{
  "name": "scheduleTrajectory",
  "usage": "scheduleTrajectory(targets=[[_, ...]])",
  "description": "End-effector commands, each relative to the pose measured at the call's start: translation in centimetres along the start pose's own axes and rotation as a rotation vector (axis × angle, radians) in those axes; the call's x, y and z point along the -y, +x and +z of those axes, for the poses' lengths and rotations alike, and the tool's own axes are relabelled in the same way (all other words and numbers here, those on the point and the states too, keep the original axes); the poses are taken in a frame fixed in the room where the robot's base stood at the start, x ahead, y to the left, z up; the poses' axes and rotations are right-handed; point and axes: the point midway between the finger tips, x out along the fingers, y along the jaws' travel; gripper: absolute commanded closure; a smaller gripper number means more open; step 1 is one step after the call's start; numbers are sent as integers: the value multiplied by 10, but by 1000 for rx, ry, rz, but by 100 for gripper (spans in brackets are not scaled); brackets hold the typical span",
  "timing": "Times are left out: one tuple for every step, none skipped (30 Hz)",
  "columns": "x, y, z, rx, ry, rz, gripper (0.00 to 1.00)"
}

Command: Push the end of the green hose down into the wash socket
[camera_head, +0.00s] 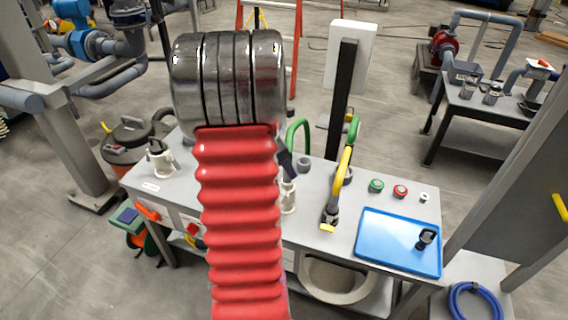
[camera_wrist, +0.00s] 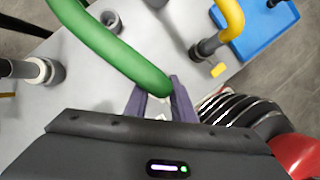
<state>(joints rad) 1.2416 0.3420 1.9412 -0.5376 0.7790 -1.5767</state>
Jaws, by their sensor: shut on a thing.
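The green hose (camera_wrist: 112,44) runs from the upper left of the wrist view to my gripper (camera_wrist: 160,95). My gripper is shut on the hose near its end, with a finger on each side. I cannot tell which fitting is the wash socket.
A yellow-handled pipe (camera_head: 343,172) stands right of the hose on the grey bench (camera_head: 390,208). A blue tray (camera_head: 390,243) holds a black fitting. Green and red buttons (camera_head: 400,191) sit behind the tray. A white valve (camera_head: 160,158) stands at the left.

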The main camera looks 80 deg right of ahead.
Motion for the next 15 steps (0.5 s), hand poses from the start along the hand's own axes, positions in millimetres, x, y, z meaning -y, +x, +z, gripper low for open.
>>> scheduleTrajectory(targets=[[0,1,0,0,0,0,100],[0,1,0,0,0,0,100],[0,2,-1,0,0,0,100],[0,2,-1,0,0,0,100],[0,3,-1,0,1,0,100],[0,4,-2,0,1,0,100],[0,4,-2,0,1,0,100],[0,4,-2,0,1,0,100],[0,5,-2,0,1,0,100],[0,6,-2,0,1,0,100],[0,6,-2,0,1,0,100],[0,6,-3,0,1,0,100],[0,7,-3,0,1,0,100],[0,8,-3,0,1,0,100],[0,8,-4,0,1,0,100]])
